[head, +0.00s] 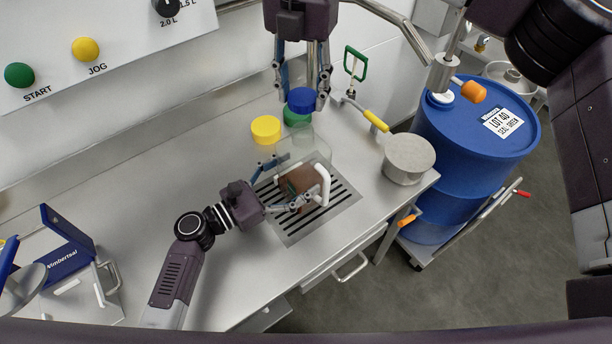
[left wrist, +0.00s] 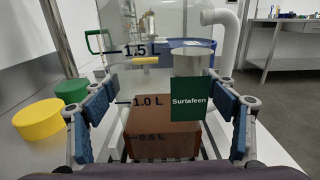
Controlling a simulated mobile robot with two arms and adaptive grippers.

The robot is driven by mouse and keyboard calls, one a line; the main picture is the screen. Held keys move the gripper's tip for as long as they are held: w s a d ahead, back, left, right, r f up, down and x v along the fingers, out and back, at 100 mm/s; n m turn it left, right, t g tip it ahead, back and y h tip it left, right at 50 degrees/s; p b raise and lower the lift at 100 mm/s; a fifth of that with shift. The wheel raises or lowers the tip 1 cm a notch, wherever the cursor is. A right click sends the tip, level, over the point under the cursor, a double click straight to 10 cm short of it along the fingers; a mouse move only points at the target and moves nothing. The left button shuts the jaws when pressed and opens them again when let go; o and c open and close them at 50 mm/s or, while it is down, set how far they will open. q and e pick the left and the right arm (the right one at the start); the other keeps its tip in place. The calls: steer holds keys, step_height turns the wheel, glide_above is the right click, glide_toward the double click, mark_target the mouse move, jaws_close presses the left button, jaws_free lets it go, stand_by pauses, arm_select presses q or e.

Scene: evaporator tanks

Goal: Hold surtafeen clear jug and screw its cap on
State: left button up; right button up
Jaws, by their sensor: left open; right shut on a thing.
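The clear jug (head: 318,158) stands on the slotted drain grate, with brown liquid in its lower part and a white handle on its right. In the left wrist view the jug (left wrist: 150,75) shows litre marks and a green Surtafeen label (left wrist: 188,100). My left gripper (head: 298,177) is open, with one finger on each side of the jug; its fingers also show in the left wrist view (left wrist: 165,92). My right gripper (head: 302,90) points down and is shut on a blue cap (head: 301,102). The cap is held above the jug's neck, apart from it.
A yellow cap (head: 266,130) and a green cap (head: 296,117) lie on the counter behind the jug. A grey cylindrical pot (head: 408,158) and a yellow-handled tool (head: 376,121) are to the right. A blue drum (head: 470,130) stands beyond the counter edge. The left counter is mostly clear.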

arm_select(q)
steer(key=shift+x, duration=1.5)
steer(key=c, duration=1.3)
steer(key=shift+c, duration=0.2)
arm_select(e)
glide_above(302, 123)
steer(key=s, duration=0.2)
steer(key=shift+s+f, duration=0.15)
steer(key=shift+f, duration=2.35)
steer(key=shift+f, duration=0.85)
steer(key=shift+f, duration=0.55)
